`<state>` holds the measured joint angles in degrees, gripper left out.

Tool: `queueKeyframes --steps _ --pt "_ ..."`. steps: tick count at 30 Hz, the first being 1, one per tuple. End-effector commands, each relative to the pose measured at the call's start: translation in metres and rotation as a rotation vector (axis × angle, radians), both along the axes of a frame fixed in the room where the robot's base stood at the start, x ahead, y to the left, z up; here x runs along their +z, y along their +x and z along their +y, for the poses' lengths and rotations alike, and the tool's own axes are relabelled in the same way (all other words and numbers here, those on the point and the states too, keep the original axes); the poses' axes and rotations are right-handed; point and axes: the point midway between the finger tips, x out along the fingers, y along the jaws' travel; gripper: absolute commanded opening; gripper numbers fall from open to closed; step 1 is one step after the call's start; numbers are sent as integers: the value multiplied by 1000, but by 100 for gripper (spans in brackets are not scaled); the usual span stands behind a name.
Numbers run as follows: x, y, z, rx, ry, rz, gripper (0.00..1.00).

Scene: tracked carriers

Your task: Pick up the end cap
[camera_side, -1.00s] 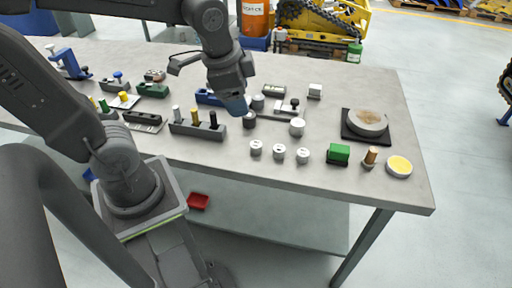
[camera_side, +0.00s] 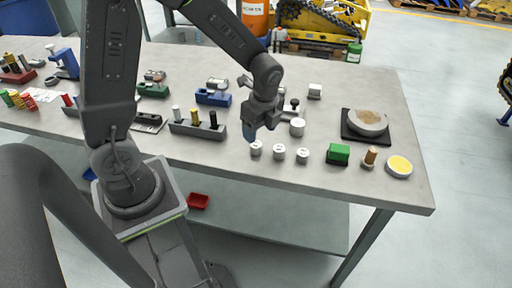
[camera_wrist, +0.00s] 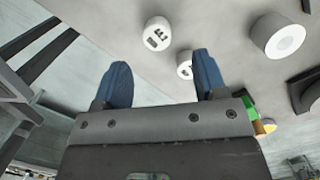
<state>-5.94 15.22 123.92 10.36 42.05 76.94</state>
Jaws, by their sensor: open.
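Three small white round pieces with dark marks on top stand in a row near the table's front edge: left (camera_side: 256,148), middle (camera_side: 279,152) and right (camera_side: 303,156). I cannot tell which piece is the end cap. My gripper (camera_side: 250,135) is just above and beside the left piece, apart from it as far as I can see. In the wrist view my gripper (camera_wrist: 160,78) has its two blue fingers spread, with nothing between them. One marked white piece (camera_wrist: 157,33) shows beyond the gap. Another (camera_wrist: 185,64) is partly hidden by the right finger.
A larger pale cylinder (camera_side: 297,127) stands behind the row. A grey holder with pegs (camera_side: 198,126) is to the left. The front strip of table is clear.

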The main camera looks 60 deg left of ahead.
Motion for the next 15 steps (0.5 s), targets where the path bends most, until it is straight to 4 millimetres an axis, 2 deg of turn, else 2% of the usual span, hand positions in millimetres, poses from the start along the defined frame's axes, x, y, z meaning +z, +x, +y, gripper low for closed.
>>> queueKeyframes --steps 7,15 --pt "-18 -2 3 1 0 1 65" --pt "-55 -6 9 1 0 2 65"
